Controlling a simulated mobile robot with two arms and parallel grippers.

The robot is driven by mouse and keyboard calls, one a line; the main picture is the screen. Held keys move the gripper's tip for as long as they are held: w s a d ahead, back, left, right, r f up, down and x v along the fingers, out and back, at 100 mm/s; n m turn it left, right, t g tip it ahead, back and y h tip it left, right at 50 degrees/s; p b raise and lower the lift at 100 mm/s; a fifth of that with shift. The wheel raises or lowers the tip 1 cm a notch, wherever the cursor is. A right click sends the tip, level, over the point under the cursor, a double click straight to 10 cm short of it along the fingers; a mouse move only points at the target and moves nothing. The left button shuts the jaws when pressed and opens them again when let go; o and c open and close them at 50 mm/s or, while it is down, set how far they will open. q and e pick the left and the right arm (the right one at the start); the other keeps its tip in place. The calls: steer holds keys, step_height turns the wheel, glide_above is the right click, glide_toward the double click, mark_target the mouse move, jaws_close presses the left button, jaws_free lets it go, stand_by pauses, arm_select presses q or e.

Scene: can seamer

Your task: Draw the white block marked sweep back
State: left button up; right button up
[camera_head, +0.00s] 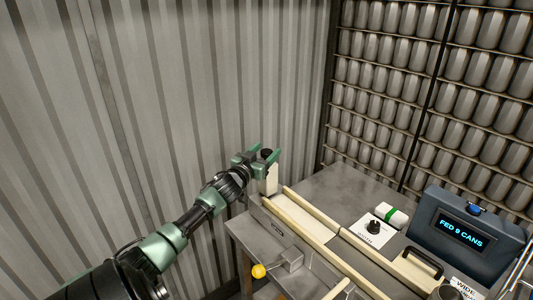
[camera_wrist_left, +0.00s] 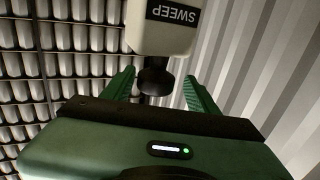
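The white block marked SWEEP (camera_wrist_left: 165,28) fills the top middle of the left wrist view, with a dark round knob (camera_wrist_left: 155,80) on its near end. In the head view the block (camera_head: 269,182) stands at the far left end of the cream rails (camera_head: 312,212). My left gripper (camera_head: 263,157) is at the block's top in the head view. In the wrist view the left gripper's green fingers (camera_wrist_left: 160,88) are spread either side of the knob, with gaps between them and it. My right gripper is in neither view.
A grey metal table (camera_head: 335,187) carries the machine. A dial (camera_head: 373,227), a white and green block (camera_head: 391,216), a black handle (camera_head: 425,262) and a display box reading FED 9 CANS (camera_head: 462,232) stand at right. A yellow ball (camera_head: 259,271) hangs in front. A corrugated wall (camera_head: 190,90) and can racks (camera_head: 410,90) stand behind.

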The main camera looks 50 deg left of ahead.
arm_select(q)
steer(key=shift+w+f, duration=0.1)
steer(key=shift+f, duration=0.05)
steer(key=shift+s+d, duration=0.15)
steer(key=shift+s, duration=0.15)
steer(key=b+v, duration=0.1)
steer(key=v, duration=0.5)
steer(key=shift+f, duration=0.15)
steer(key=shift+s+b, duration=0.3)
steer(key=shift+s, duration=0.3)
